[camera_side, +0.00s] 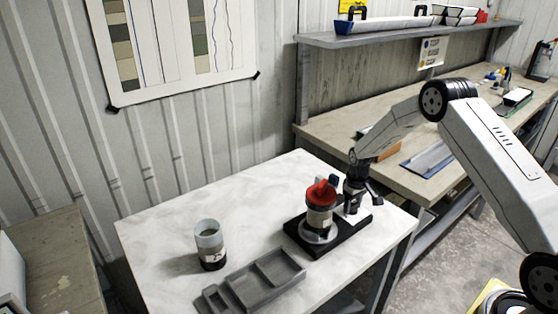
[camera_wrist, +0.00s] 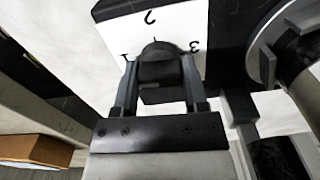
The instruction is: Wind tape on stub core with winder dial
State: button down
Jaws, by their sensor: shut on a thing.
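The winder's black base (camera_side: 312,243) stands near the right edge of the white table. A short core with a red cap (camera_side: 321,193) stands upright on the winder's round grey seat (camera_side: 318,237). The winder dial is a white plate (camera_wrist: 178,22) marked 1, 2 and 3, with a black knob (camera_wrist: 158,70) in its middle. My gripper (camera_side: 354,205) is low at the winder's right end; in the wrist view its fingers (camera_wrist: 160,85) are shut on the knob from both sides. Which number the knob points to is unclear. In the side view the knob is hidden.
A grey compartment tray (camera_side: 262,283) lies at the front, apparently empty. The back of the white table (camera_side: 260,190) is clear. A workbench (camera_side: 400,110) stands behind my arm.

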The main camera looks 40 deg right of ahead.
aim_at(353, 203)
jog(key=m, duration=0.5)
jog(key=shift+m, duration=0.3)
jog(key=m, duration=0.5)
jog(key=shift+m, duration=0.3)
jog(key=shift+c, duration=0.6)
grip_release()
jog(key=shift+r, duration=3.95)
jog(key=shift+c, duration=0.2)
